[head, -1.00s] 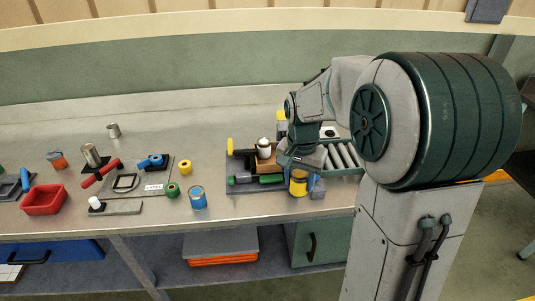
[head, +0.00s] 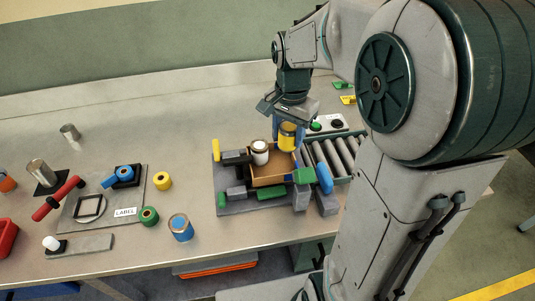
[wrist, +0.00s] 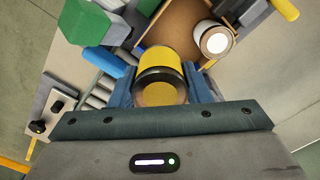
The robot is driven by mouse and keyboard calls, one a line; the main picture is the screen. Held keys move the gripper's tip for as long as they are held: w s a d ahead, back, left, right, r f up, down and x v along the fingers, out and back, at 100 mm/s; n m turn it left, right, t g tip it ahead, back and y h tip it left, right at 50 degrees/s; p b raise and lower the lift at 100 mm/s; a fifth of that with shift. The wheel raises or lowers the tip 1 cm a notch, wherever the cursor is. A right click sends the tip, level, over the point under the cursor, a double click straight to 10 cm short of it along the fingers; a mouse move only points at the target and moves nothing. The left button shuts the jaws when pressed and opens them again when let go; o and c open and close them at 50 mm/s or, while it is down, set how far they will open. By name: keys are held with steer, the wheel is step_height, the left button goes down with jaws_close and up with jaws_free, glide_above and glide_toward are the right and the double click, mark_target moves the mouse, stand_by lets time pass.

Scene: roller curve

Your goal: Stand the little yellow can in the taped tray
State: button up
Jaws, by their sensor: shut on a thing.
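My gripper (head: 287,136) is shut on the little yellow can (head: 287,140), which hangs upright between blue fingers. In the wrist view the yellow can (wrist: 160,75) sits between the fingers with the brown tray just beyond it. The open brown tray (head: 270,181) lies below, and the can overlaps its back right part in the head view. I cannot tell how high the can is above the tray floor. A white-topped can (head: 260,153) stands at the tray's back left; it also shows in the wrist view (wrist: 214,42).
Green, blue and grey blocks (head: 303,175) crowd the tray's right side. A dark block and a yellow piece (head: 216,150) stand at its left. Rollers (head: 330,160) run to the right. A blue can (head: 180,228) stands left on the bench.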

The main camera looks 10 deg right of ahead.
step_height(320, 180, down, 6)
steer(key=shift+a+f+p, duration=0.1)
steer(key=shift+f+p, duration=0.15)
steer(key=shift+p, duration=0.1)
step_height(320, 180, down, 4)
steer(key=shift+r, duration=0.1)
steer(key=shift+w, duration=0.1)
steer(key=shift+f, duration=0.2)
steer(key=shift+f, duration=0.15)
steer(key=o, duration=0.8)
steer(key=shift+c, duration=0.2)
